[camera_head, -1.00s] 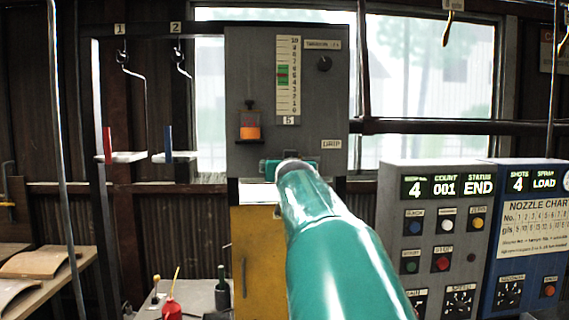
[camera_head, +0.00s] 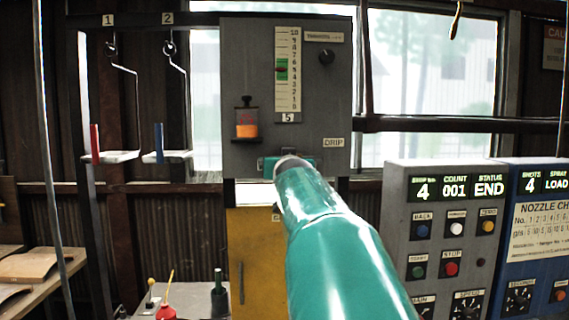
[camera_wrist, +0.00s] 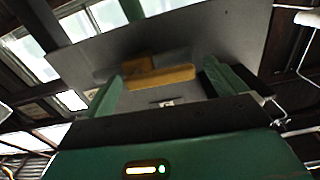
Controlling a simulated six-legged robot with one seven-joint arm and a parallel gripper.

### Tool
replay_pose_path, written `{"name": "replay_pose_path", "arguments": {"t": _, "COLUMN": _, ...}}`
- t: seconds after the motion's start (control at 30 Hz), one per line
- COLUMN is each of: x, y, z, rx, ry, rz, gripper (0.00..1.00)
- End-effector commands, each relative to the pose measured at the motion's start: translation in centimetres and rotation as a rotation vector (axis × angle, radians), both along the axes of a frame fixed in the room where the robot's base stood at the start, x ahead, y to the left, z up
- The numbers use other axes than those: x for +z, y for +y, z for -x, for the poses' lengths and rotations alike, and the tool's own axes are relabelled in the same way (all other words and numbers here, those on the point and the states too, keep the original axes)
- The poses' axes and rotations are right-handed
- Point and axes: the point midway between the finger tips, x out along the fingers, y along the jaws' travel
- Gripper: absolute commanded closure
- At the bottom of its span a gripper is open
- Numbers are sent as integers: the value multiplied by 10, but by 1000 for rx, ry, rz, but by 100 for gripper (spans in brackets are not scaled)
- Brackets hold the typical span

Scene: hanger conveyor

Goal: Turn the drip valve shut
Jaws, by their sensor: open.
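The drip valve shows in the wrist view as a brass-yellow bar handle (camera_wrist: 160,77) on the grey panel's face. It lies crosswise between the fingers of my gripper (camera_wrist: 162,70). My gripper is open, with one green finger on each side of the handle; I cannot tell whether either finger touches it. In the head view the grey panel (camera_head: 240,60) carries a DRIP label (camera_head: 333,142), with the end of my arm just below and left of it. My arm hides the valve there.
An orange-filled cup (camera_head: 246,125) and a scale with a green marker (camera_head: 288,70) are on the panel. Two hooks with trays (camera_head: 110,157) hang at left. A grey control box (camera_head: 395,240) and a blue one (camera_head: 505,260) stand at right. Bottles (camera_head: 219,295) stand below.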

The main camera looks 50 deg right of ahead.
Motion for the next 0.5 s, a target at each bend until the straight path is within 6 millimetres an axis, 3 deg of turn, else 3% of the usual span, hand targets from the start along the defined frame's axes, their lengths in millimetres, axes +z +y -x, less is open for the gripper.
{"name": "replay_pose_path", "arguments": {"t": 0.23, "x": 0, "y": 1, "z": 2, "rx": -1, "ry": 0, "rz": 0, "gripper": 4}}
{"name": "replay_pose_path", "arguments": {"t": 0.5, "x": 0, "y": 1, "z": 2, "rx": -1, "ry": -1, "rz": 0, "gripper": 57}}
